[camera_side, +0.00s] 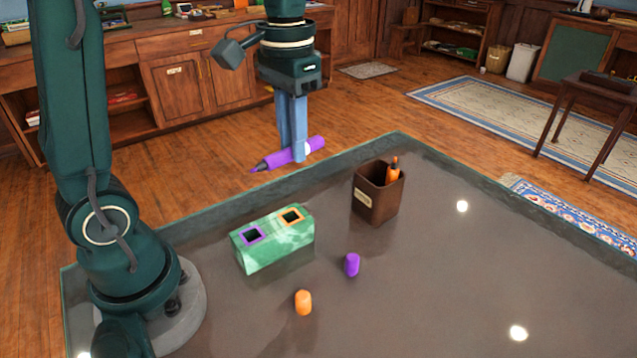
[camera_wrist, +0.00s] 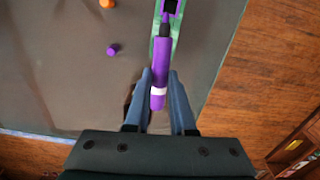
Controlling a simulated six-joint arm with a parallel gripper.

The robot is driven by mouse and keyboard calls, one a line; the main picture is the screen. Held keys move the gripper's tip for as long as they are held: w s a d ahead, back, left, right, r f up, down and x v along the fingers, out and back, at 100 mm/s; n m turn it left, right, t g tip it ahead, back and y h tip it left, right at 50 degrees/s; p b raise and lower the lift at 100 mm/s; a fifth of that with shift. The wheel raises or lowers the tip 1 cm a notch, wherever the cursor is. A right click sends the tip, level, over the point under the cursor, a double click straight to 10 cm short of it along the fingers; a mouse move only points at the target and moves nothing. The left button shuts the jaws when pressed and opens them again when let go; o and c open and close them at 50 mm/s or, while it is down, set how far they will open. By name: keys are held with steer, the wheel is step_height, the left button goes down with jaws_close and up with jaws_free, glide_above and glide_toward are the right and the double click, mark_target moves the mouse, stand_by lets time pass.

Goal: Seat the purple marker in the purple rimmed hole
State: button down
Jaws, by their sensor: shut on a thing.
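My gripper (camera_side: 292,150) is shut on the purple marker (camera_side: 285,158) and holds it up in the air, behind and above the green holder block (camera_side: 280,252). The marker lies close to level, its dark tip pointing left in the side view and its white band near the fingers. In the wrist view the marker (camera_wrist: 160,70) sits between the two fingers (camera_wrist: 160,95), its tip end toward the top over the green block. The block has a purple rimmed hole (camera_side: 250,235) at left and an orange rimmed hole (camera_side: 291,216) at right. Both holes look empty.
A purple cap (camera_side: 352,264) and an orange cap (camera_side: 303,302) stand on the grey table (camera_side: 430,290). A brown cup (camera_side: 377,194) with an orange marker (camera_side: 392,171) in it stands right of the block. The table's right side is clear.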

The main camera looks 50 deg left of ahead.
steer(key=shift+s+m, duration=0.1)
steer(key=shift+m, duration=0.3)
steer(key=shift+n, duration=0.9)
steer(key=shift+f+n, duration=0.25)
steer(key=shift+n, duration=0.45)
steer(key=n, duration=0.2)
steer(key=f+n, duration=0.1)
steer(key=shift+s+d+n, duration=0.1)
steer(key=shift+d+n, duration=0.15)
steer(key=shift+n, duration=0.15)
steer(key=s+d+f+n, duration=0.5)
steer(key=s+d+n, duration=0.2)
steer(key=s+n, duration=0.2)
steer(key=shift+s+d+f+n, duration=0.15)
steer(key=shift+d+f+n, duration=0.15)
steer(key=shift+n, duration=0.8)
